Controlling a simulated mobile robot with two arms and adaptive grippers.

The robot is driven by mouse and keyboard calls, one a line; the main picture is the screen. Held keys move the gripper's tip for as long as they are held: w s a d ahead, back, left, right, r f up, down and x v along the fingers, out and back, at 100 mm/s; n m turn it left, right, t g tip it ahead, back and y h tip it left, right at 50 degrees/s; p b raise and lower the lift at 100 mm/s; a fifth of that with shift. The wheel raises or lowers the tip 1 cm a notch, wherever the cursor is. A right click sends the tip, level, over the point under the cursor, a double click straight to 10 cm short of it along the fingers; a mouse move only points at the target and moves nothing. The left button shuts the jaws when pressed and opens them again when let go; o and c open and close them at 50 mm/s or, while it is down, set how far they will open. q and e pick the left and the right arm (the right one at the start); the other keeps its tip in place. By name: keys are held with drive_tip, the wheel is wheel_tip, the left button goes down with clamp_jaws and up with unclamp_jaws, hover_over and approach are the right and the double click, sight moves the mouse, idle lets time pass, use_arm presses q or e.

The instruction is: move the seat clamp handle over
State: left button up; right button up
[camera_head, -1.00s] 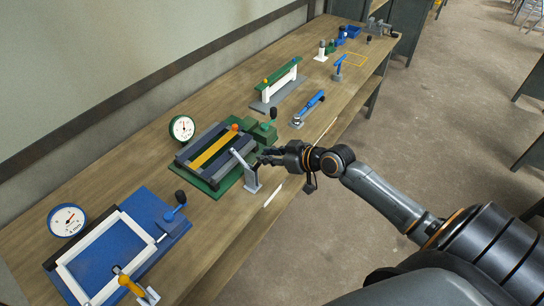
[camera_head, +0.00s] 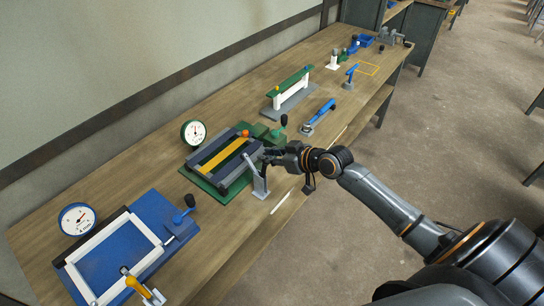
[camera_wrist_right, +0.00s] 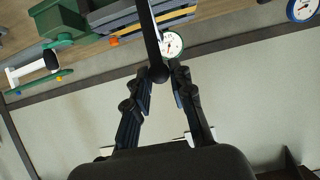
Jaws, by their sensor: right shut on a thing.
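The seat clamp handle (camera_head: 252,170) is a pale grey lever on a small grey bracket (camera_head: 260,187), at the front edge of the green fixture (camera_head: 208,184). It leans up and to the left in the head view. My right gripper (camera_head: 267,157) is beside it, coming from the right. In the right wrist view, the handle's dark bar (camera_wrist_right: 148,25) ends in a black ball knob (camera_wrist_right: 158,73) between the fingertips of my right gripper (camera_wrist_right: 162,76), which is shut on it. The fingers partly hide the knob in the head view. My left gripper is not in view.
The green fixture holds grey bars and a yellow strip (camera_head: 220,155). A blue fixture with a white frame (camera_head: 75,272) stands nearer on the bench. A green gauge (camera_head: 193,132) stands behind. A blue-handled tool (camera_head: 318,117) lies further along. The floor on the right is clear.

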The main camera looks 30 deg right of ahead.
drive_tip(key=shift+w+r, duration=0.1)
drive_tip(key=shift+w, duration=0.05)
drive_tip(key=shift+w+a, duration=0.35)
drive_tip(key=shift+w, duration=0.4)
drive_tip(key=o, duration=0.9)
drive_tip(key=shift+o, duration=0.2)
drive_tip(key=shift+s+d, duration=0.1)
drive_tip(key=shift+s, duration=0.15)
drive_tip(key=v, duration=1.1)
drive_tip(key=shift+s+r, duration=0.2)
drive_tip(key=shift+r, duration=0.05)
